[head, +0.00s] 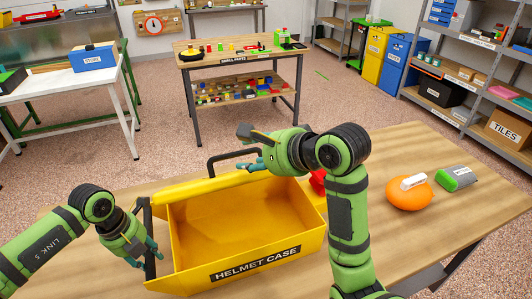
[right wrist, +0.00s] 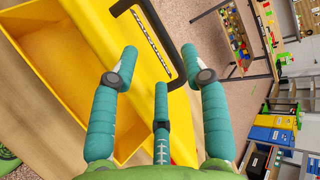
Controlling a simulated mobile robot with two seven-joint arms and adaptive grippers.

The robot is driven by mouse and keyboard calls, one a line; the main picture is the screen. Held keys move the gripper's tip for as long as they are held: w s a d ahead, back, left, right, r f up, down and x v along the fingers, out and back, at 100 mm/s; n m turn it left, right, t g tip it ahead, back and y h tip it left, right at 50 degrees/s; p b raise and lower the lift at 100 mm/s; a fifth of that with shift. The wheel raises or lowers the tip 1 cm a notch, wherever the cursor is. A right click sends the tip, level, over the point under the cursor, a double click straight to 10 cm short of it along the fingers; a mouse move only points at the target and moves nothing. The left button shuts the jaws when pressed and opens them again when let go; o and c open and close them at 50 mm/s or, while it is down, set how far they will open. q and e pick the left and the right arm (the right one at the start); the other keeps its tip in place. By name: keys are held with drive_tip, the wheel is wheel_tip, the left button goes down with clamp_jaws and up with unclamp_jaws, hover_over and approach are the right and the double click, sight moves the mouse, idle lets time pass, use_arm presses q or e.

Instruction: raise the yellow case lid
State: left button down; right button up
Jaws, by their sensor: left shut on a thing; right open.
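The yellow case (head: 190,258), labelled HELMET CASE, stands on the wooden table with its empty inside showing. Its yellow lid (head: 200,188) is swung open along the far side, seen nearly edge-on. I cannot tell its exact angle. A dark handle (head: 215,158) rises beyond the lid; the lid also fills much of the right wrist view (right wrist: 148,85). My left gripper (head: 148,256) is shut on a dark bar (head: 149,222) at the case's left end. My right gripper (head: 250,152) is open at the lid's far right part, its fingers spread beside the handle (right wrist: 185,60).
A red object (head: 317,181) sits by the case's right end, partly behind my right arm. An orange helmet-like thing (head: 409,195) and a grey-green block (head: 456,178) lie to the right. The wooden table (head: 440,220) is clear around them. Benches and shelves stand beyond.

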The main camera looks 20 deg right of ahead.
drive_tip(key=v, duration=0.5)
drive_tip(key=shift+s+r, duration=0.1)
idle(0.7)
